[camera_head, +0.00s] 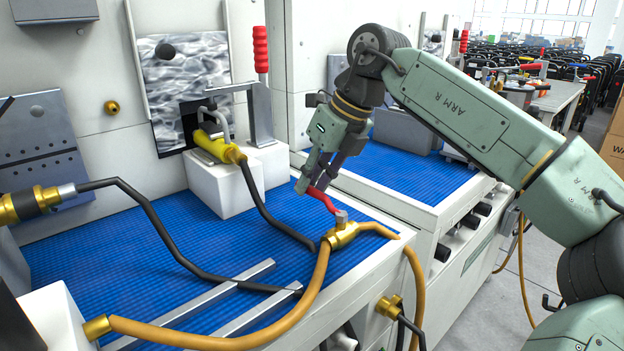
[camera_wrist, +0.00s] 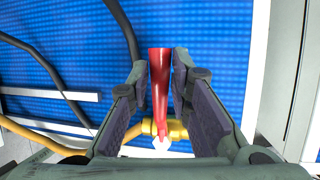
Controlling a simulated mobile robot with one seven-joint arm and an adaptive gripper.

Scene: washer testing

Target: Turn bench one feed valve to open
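The feed valve (camera_head: 342,235) is a brass body with a red lever, joined to orange hoses near the right edge of the blue bench mat. Its red lever (camera_head: 323,199) points up and back from the valve in the head view. My gripper (camera_head: 318,182) is at the lever's far end. In the wrist view the red lever (camera_wrist: 160,85) lies between the two fingers of my gripper (camera_wrist: 165,90), with visible gaps on both sides. The brass valve body (camera_wrist: 176,130) shows behind it, partly hidden by the fingers.
A yellow fitting (camera_head: 218,148) with a black hose sits on a white block (camera_head: 222,190) at the left. A red-handled clamp (camera_head: 261,50) stands behind it. Metal rails (camera_head: 205,305) lie on the blue mat (camera_head: 140,245).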

